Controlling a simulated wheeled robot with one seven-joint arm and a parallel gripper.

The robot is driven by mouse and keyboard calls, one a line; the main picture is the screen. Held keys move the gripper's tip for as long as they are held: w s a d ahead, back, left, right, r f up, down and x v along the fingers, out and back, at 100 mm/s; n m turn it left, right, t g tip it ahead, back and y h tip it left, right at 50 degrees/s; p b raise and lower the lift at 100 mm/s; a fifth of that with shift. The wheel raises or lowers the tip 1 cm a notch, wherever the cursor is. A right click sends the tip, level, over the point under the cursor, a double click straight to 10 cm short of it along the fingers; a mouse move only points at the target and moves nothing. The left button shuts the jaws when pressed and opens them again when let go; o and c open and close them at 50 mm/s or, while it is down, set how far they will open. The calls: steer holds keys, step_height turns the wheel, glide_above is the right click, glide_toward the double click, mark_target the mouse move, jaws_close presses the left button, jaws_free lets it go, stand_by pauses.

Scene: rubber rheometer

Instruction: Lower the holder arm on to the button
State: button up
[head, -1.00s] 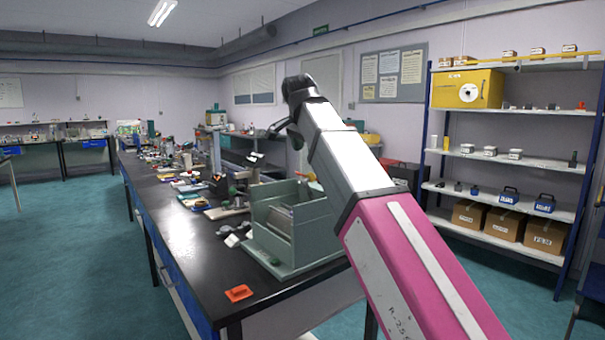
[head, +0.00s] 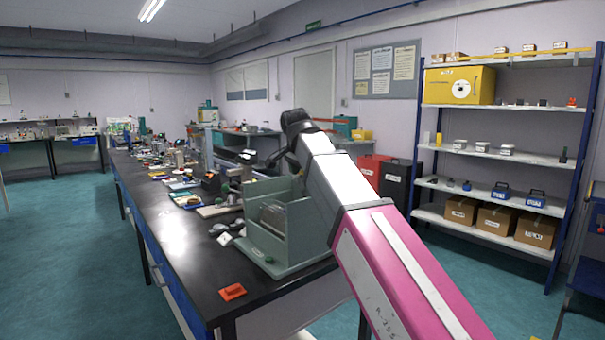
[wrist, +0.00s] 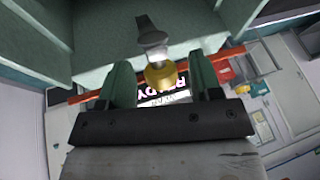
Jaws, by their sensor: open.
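The grey-green rheometer housing (head: 283,254) stands on the black bench, partly behind my arm. In the wrist view, a grey arm-like piece (wrist: 151,36) with a brass-coloured round end (wrist: 160,75) shows between the fingers; it looks like the holder arm. My gripper (wrist: 163,80) is open, with one green finger on each side of the brass end. I cannot tell whether either finger touches it. A dark display (wrist: 170,96) reading "READY" shows beyond it, partly covered. I cannot make out the button.
An orange-red bar (wrist: 84,97) runs behind the fingers in the wrist view. The black bench (head: 180,255) holds many small items further back. A small orange tray (head: 232,291) lies near its front corner. A shelf rack (head: 480,184) stands at the right, with open floor before it.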

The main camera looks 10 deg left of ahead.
jaws_close()
steer(key=shift+f, duration=0.1)
steer(key=shift+s+a+f+n+t+h, duration=0.15)
steer(key=shift+s+a+f+t+h, duration=0.15)
steer(key=shift+s+a+t+h, duration=0.2)
steer(key=shift+s+a+f+n+t+h, duration=0.15)
steer(key=shift+s+a+f+t+h, duration=0.2)
steer(key=shift+s+t, duration=0.25)
steer(key=f+t+h, duration=0.1)
steer(key=s+a+t+h, duration=0.1)
steer(key=shift+s+a+f+t, duration=0.25)
steer(key=shift+s+f+t, duration=0.05)
steer(key=shift+f+t, duration=0.1)
steer(key=shift+s+a+f, duration=0.25)
steer(key=shift+s+f, duration=0.05)
steer(key=shift+f, duration=0.25)
steer(key=shift+s+a+f, duration=0.2)
steer(key=shift+s+f, duration=0.1)
steer(key=shift+f, duration=0.2)
